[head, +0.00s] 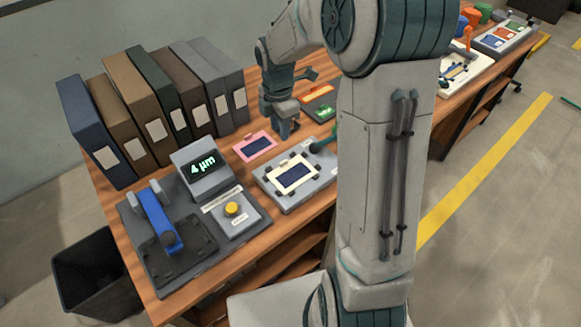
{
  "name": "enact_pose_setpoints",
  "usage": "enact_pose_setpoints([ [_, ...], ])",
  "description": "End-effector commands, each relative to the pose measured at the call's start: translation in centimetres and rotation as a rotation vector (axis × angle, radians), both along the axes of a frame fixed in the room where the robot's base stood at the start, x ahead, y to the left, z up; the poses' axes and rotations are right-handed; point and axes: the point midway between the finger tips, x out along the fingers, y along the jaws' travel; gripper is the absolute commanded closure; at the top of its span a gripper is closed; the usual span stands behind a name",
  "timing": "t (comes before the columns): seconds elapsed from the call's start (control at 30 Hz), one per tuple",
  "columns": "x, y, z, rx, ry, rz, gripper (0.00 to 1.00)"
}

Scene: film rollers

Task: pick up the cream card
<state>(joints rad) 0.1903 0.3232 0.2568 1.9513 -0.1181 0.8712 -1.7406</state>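The cream card (276,184) has a dark blue middle and lies flat on a grey fixture (272,199) with dark clips around it, near the front of the wooden bench. My gripper (288,131) points down above the bench, behind the cream card and apart from it in the picture. Its fingers are small and dark here, so I cannot tell whether they are open or shut. My arm hides the fixture's right end.
A pink card (241,151) with a blue middle lies left of my gripper. Binders (146,98) stand along the back left. A dark bin (88,263) is at lower left.

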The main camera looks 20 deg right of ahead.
Motion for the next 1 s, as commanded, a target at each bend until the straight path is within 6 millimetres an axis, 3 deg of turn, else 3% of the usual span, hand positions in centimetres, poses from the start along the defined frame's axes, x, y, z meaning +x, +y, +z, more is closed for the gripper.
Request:
enact_pose_setpoints([
  [0.17,0.8,0.1,-1.1,0.008,0.012,0.088,0.68],
  [0.6,0.9,0.0,-8.6,0.009,0.013,0.096,0.68],
  [0.83,0.9,-0.3,-10.0,0.009,0.013,0.094,0.68],
  [1.0,1.0,-1.0,-12.2,0.008,0.015,0.092,0.68],
])
